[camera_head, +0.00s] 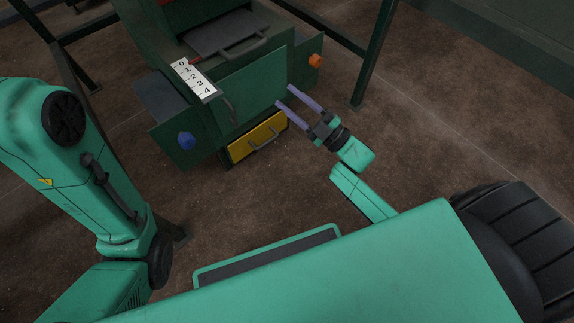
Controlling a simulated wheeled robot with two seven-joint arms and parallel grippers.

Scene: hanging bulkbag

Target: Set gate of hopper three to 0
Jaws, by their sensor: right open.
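A green hopper machine (250,88) stands at the top centre. A white scale plate (197,78) on its upper left edge reads 0 to 4, with 0 at the far end and 4 at the near end. A grey plate with a bar handle (225,33) lies on top behind the scale. I cannot tell which part is the gate, its setting, or the hopper's number. My right gripper (284,96) is open and empty, its two purple-grey fingers pointing at the right part of the front panel. I cannot tell whether they touch. My left gripper is out of view.
A yellow drawer front (257,137) with a handle sits low on the machine. A blue knob (186,140) sticks out at left, an orange one (315,61) at right. Dark green posts (375,55) stand around it. The brown floor (440,110) at right is clear.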

